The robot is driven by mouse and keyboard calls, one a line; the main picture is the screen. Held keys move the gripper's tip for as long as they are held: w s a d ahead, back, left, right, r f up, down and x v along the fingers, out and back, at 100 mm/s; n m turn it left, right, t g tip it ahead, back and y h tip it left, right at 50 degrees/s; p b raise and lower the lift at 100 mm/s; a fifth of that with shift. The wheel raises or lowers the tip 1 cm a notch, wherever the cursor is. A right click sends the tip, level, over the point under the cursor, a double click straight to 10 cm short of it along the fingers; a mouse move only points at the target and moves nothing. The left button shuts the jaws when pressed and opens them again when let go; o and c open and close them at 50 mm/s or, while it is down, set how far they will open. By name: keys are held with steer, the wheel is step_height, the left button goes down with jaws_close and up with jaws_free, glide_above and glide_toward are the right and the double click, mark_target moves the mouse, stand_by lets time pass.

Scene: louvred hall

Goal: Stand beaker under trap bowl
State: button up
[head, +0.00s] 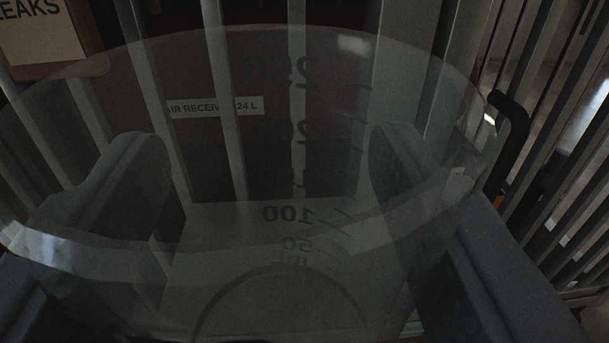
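A clear glass beaker (300,72) with dark graduations fills most of the head view. I look down through its open rim, and the numbers read mirrored. It looks empty. My gripper (268,165) has its two dark grey fingers on either side of the beaker, seen partly through the glass, and is shut on it. The round base of the beaker shows low in the picture. I cannot make out a trap bowl in this view.
Pale upright louvres (224,70) stand close ahead, with a dark red tank labelled air receiver (212,107) behind them. A pale flat surface shows below through the glass. A black bent pipe or handle (512,140) is at the right. A sign (45,35) hangs top left.

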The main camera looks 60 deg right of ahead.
mark_target(279, 163)
steer(key=w+d+f, duration=0.1)
steer(key=d, duration=0.1)
steer(key=w+d+f+b, duration=0.1)
steer(key=w+d, duration=0.1)
steer(key=w+d+f, duration=0.1)
steer(key=d+f, duration=0.1)
steer(key=shift+w+f+b, duration=0.1)
steer(key=shift+w+b, duration=0.25)
steer(key=shift+b, duration=0.05)
steer(key=shift+w+d+f+b, duration=0.6)
steer(key=shift+w+d+f, duration=0.25)
steer(key=shift+d+f, duration=0.25)
steer(key=shift+r, duration=0.1)
steer(key=o, duration=1.1)
steer(key=shift+c, duration=0.2)
steer(key=shift+a, duration=0.15)
steer(key=p+v, duration=0.2)
steer(key=v, duration=1)
steer(key=shift+p, duration=0.35)
